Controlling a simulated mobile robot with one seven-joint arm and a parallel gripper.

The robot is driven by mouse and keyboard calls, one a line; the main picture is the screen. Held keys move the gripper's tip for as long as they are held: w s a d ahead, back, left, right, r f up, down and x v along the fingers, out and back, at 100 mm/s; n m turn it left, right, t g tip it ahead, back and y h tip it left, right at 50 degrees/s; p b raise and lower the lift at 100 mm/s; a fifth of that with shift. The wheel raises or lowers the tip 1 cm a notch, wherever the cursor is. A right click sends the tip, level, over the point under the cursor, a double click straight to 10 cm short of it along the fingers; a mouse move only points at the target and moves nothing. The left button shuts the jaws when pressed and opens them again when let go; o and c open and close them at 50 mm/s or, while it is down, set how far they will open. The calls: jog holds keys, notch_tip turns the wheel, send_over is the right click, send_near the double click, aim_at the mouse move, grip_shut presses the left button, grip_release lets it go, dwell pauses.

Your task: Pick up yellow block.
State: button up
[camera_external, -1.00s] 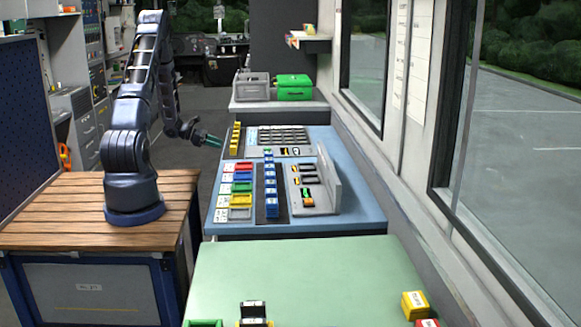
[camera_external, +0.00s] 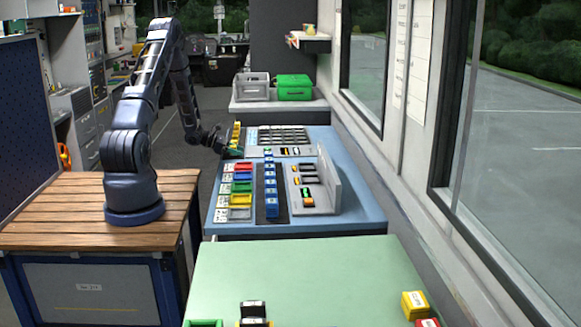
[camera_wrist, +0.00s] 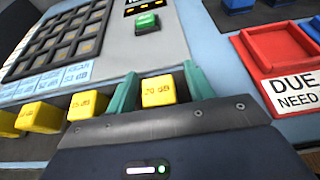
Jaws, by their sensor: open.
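A yellow block (camera_wrist: 158,91) marked "20 dB" stands between the two teal fingers of my open gripper (camera_wrist: 161,74) in the wrist view. A small gap shows on each side of it, and its lower part is hidden behind the gripper body. More yellow blocks stand in a row to its left, including one marked with a dB label (camera_wrist: 88,103) and another (camera_wrist: 41,117). In the external view, my gripper (camera_external: 233,153) is low at the left edge of the blue table, at the near end of the yellow row (camera_external: 236,134).
A grid panel (camera_wrist: 62,40) and a green block (camera_wrist: 147,23) lie beyond the row. A red tray (camera_wrist: 277,55) with a "DUE" label is to the right. On the blue table (camera_external: 340,222) stand coloured trays and a row of blue blocks (camera_external: 270,185). A green table (camera_external: 310,270) is nearer.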

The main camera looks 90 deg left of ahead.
jog(key=shift+c, duration=0.4)
jog(key=c, duration=1)
jog(key=shift+r, duration=0.1)
notch_tip(320, 180, up, 20)
